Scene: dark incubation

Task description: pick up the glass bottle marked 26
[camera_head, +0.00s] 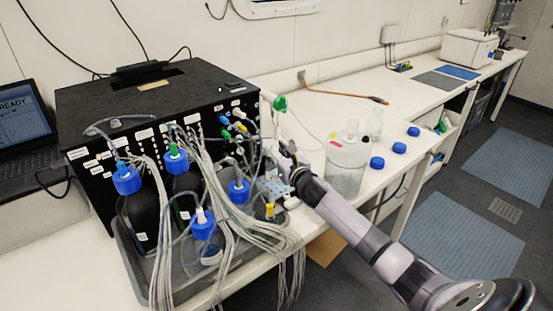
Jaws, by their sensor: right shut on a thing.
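My right arm reaches in from the lower right, and my right gripper (279,158) is among the tubes in front of the black box's right end. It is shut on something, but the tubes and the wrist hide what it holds. Several bottles with blue caps stand in a grey tray: a dark one at the left (138,215), one with a green connector behind it (184,190), and others further right with caps (203,222) and (238,190). I cannot read a 26 on any label. My left gripper is not in view.
The black box (150,95) has many labelled ports, with bundles of tubes (225,225) hanging over the tray and bench edge. A clear container (346,168), small glassware (375,124) and several blue caps (399,147) stand to the right. A laptop (22,125) is at the left.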

